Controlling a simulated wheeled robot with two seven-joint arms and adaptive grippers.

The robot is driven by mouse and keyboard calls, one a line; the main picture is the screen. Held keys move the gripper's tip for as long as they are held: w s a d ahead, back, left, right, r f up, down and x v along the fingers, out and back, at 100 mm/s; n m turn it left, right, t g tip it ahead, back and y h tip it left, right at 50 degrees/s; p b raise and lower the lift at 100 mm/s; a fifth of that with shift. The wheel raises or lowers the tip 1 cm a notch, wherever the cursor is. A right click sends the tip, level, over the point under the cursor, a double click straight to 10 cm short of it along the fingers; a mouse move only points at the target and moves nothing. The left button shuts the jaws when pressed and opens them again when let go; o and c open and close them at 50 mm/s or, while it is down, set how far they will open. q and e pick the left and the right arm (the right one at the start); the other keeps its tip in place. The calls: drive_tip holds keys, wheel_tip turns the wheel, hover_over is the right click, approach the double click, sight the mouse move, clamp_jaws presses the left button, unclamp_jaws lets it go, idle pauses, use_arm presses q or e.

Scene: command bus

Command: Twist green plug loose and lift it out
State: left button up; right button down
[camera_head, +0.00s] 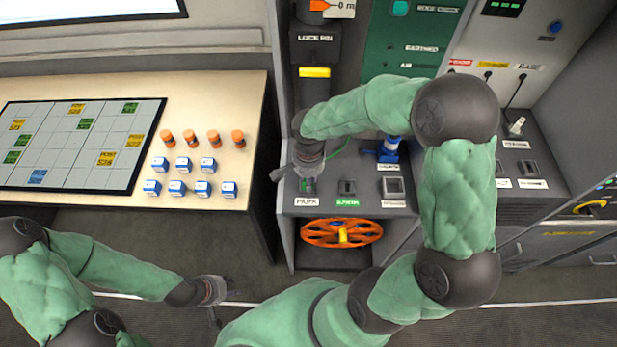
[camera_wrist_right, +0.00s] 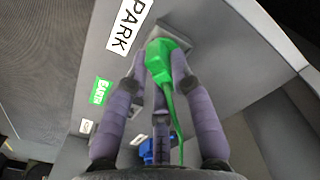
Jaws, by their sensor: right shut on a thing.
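The green plug (camera_wrist_right: 160,62) shows in the right wrist view between the fingers of my right gripper (camera_wrist_right: 158,72), at a grey socket (camera_wrist_right: 178,38) beside the PARK label (camera_wrist_right: 127,24). Its green cable trails back between the fingers. I cannot tell whether the plug is fully seated. In the head view my right gripper (camera_head: 301,176) points down over the left part of the grey console (camera_head: 325,170), above the PARK label (camera_head: 307,202), and hides the plug. My left gripper (camera_head: 222,292) hangs empty over the floor in front of the table, its fingers apart.
An empty socket with a green label (camera_head: 347,203) is right of PARK. A blue plug (camera_head: 388,150) stands farther right. An orange handwheel (camera_head: 341,233) sits below the console. The table (camera_head: 220,105) at left holds a board (camera_head: 75,145) and several orange and blue pieces.

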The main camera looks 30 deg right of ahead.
drive_tip(key=n+p, duration=0.1)
drive_tip(key=n, duration=0.1)
drive_tip(key=shift+n, duration=1)
drive_tip(key=shift+w+n+p, duration=0.1)
drive_tip(key=shift+n+p, duration=0.45)
drive_tip(key=shift+n, duration=0.35)
drive_tip(key=shift+d+r+p, duration=0.1)
drive_tip(key=shift+r+p, duration=0.7)
drive_tip(key=shift+r, duration=0.3)
drive_tip(key=shift+r+p, duration=2)
drive_tip(key=shift+r, duration=0.95)
